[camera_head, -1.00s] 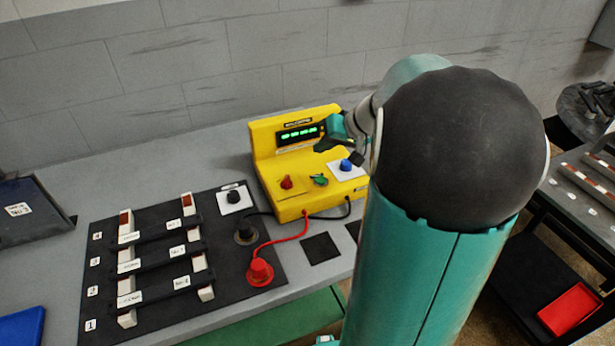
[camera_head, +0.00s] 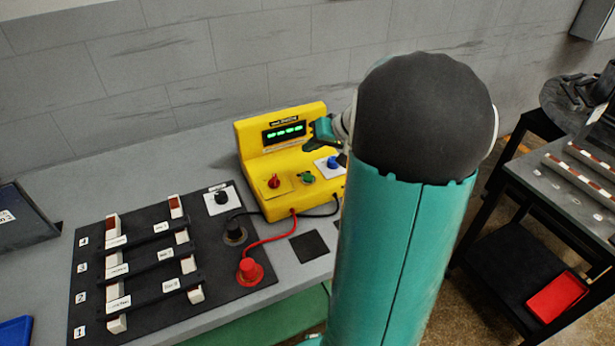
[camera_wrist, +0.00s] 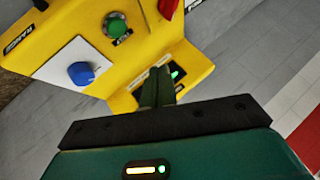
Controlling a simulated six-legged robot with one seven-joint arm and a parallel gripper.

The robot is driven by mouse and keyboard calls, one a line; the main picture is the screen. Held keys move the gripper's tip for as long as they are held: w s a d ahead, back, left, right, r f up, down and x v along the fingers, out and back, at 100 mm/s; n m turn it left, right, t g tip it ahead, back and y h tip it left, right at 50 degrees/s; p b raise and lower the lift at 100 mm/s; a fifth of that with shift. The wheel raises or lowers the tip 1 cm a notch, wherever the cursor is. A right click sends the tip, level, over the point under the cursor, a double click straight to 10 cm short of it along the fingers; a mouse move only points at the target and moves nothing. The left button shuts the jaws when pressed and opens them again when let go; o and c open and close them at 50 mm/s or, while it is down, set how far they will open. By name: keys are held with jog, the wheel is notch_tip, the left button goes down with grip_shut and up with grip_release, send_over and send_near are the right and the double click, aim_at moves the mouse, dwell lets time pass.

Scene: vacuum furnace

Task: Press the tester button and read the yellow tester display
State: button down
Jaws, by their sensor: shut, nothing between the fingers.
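The yellow tester (camera_head: 250,165) stands on the grey bench against the wall. Its dark display (camera_head: 284,133) shows a row of lit green characters, too small to read surely. On its sloped front are a red knob (camera_head: 273,182), a green knob or button (camera_head: 308,178) and a blue knob (camera_head: 332,162) on a white plate. My gripper (camera_head: 313,141) is shut and empty, close by the display's right end and above the green and blue controls. In the wrist view my shut fingers (camera_wrist: 158,87) overlap the display (camera_wrist: 175,73) and hide part of it; contact cannot be told.
A black board (camera_head: 90,260) with numbered, labelled bars lies left of the tester. Red (camera_head: 249,271) and black (camera_head: 235,233) plugs with cables lead to the tester. A dark square (camera_head: 309,246) lies in front. A second table with a red tray (camera_head: 558,297) stands right.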

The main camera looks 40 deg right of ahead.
aim_at(312, 178)
jog(key=shift+f, duration=3.5)
jog(key=shift+f, duration=0.4)
jog(key=shift+f, duration=0.4)
jog(key=shift+r, duration=0.85)
jog(key=shift+r, duration=2.5)
